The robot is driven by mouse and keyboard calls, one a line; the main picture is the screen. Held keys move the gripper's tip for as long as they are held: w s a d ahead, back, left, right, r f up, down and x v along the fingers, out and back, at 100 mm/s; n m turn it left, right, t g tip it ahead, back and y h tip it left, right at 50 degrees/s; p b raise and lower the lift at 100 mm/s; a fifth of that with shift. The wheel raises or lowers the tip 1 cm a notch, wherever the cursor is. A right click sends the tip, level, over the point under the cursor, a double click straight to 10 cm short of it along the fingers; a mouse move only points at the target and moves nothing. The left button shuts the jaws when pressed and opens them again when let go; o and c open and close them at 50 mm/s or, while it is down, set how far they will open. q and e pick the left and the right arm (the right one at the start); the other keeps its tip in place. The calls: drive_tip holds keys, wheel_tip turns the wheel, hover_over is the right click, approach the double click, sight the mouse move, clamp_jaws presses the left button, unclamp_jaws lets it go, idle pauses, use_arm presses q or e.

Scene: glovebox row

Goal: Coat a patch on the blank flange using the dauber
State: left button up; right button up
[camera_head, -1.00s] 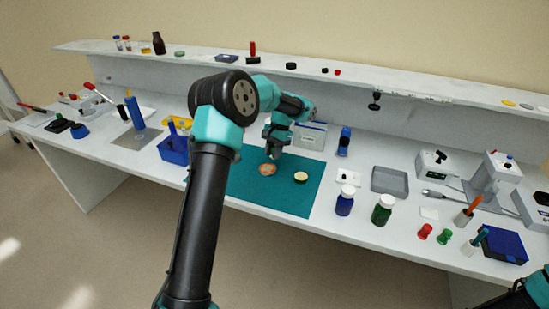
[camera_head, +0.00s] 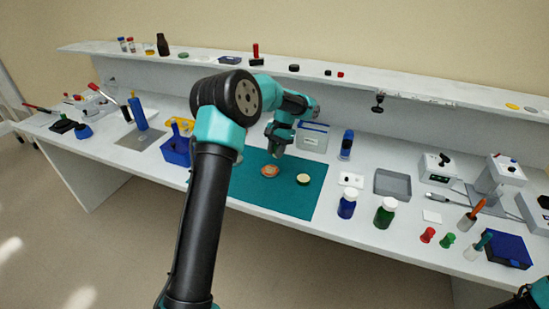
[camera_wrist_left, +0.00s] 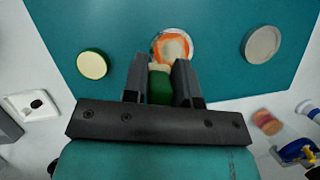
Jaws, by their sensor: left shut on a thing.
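My left gripper (camera_wrist_left: 160,82) is shut on a dauber (camera_wrist_left: 159,88) with a dark green body and a pale tip, seen between the fingers in the left wrist view. The tip is at the near edge of a round pale disc with orange markings (camera_wrist_left: 172,47), likely the blank flange. I cannot tell whether they touch. In the head view the disc (camera_head: 270,171) lies on the teal mat (camera_head: 300,204), with my left gripper (camera_head: 274,151) just above and behind it; the dauber is not clear there. My right gripper is not in view.
A cream disc with a green rim (camera_head: 303,179) and a grey disc (camera_wrist_left: 263,45) flank the flange on the mat. A blue bin (camera_head: 176,152) stands left; blue (camera_head: 347,204) and green (camera_head: 386,212) bottles stand right. A clear box (camera_head: 313,136) is behind.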

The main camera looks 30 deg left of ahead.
use_arm(q)
drive_tip(key=shift+w+a, duration=0.15)
drive_tip(key=shift+w, duration=0.1)
drive_tip(key=shift+w+d, duration=0.1)
drive_tip(key=shift+d, duration=0.1)
drive_tip(key=shift+f, duration=0.1)
